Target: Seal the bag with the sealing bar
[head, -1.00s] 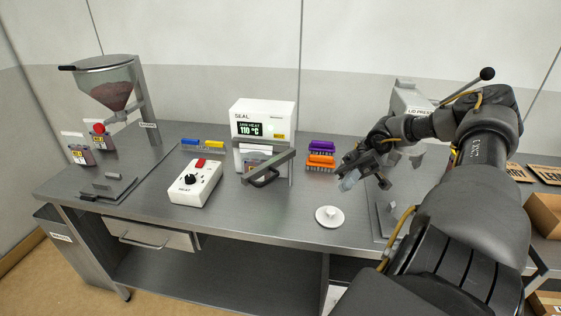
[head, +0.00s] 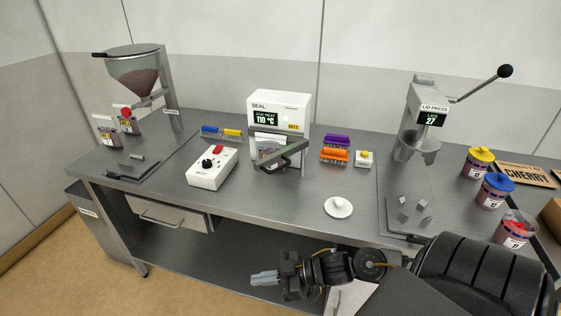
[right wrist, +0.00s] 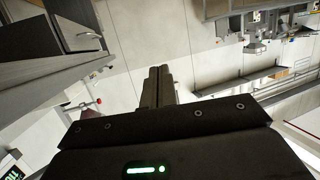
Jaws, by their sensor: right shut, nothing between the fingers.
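The white SEAL machine (head: 294,101) stands at the back middle of the bench, its display reading 110 °C. Its grey sealing bar (head: 288,153) reaches forward across its front, with a dark handle at its front end. A bag (head: 265,147) shows partly in the machine behind the bar; the bar hides much of it, and I cannot tell whether its mouth is clamped. My right gripper (head: 264,278) is shut and empty, low in front of the bench and apart from the machine. Its closed fingers (right wrist: 158,85) also show in the right wrist view. My left gripper is not in view.
A white HEAT box (head: 212,170) with a knob and red switch sits left of the machine. A white lid (head: 338,207) lies near the front edge. The lid press (head: 420,120) stands farther right.

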